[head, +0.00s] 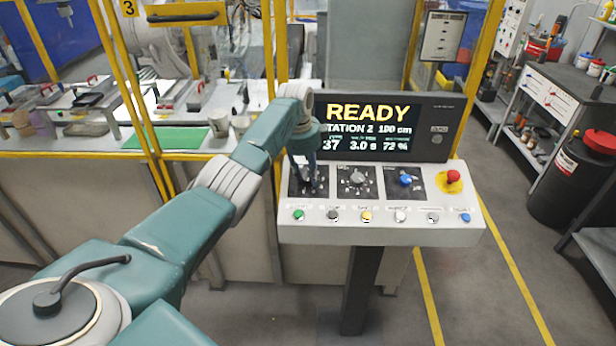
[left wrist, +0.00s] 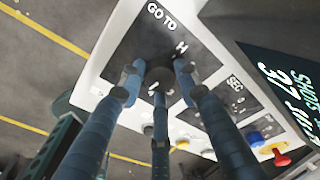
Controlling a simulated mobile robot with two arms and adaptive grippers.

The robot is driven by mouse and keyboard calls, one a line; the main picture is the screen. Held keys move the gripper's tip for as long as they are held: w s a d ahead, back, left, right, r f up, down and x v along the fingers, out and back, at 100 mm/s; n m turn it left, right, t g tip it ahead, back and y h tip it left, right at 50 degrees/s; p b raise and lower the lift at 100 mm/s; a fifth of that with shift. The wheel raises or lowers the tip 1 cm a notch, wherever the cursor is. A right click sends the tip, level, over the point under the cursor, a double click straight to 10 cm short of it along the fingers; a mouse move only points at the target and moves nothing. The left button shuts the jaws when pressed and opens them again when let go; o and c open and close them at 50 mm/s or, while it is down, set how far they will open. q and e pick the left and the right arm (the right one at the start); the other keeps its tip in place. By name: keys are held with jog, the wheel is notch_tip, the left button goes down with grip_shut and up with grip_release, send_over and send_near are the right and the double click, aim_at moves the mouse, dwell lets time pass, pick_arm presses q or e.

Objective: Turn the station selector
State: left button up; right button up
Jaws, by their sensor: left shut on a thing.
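The control console (head: 380,235) stands on a dark post in the middle of the head view. Its leftmost dial is mostly hidden there behind my left gripper (head: 306,178), which reaches down onto it. In the left wrist view, the blue-grey fingers are closed around the dark round selector knob (left wrist: 159,76) on a black plate marked "GO TO". The knob's pointer is hard to make out between the fingers. The display (head: 375,126) reads "READY" and "STATION 2". My right gripper is in neither view.
A grey middle dial (head: 357,178), a blue knob (head: 405,180) and a red mushroom button (head: 453,176) sit to the right. Several small buttons line the front edge.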

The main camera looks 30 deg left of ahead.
pick_arm(q)
jog(key=shift+w+a+m+b, duration=0.1)
jog(key=shift+m+b, duration=0.3)
jog(key=shift+m, duration=0.6)
jog(key=shift+r, duration=0.1)
jog(key=o, duration=1.1)
jog(key=r, duration=0.4)
jog(key=s+r, duration=0.1)
jog(key=r, duration=0.3)
jog(key=s+r, duration=0.1)
jog(key=r, duration=0.2)
jog(key=shift+r, duration=0.4)
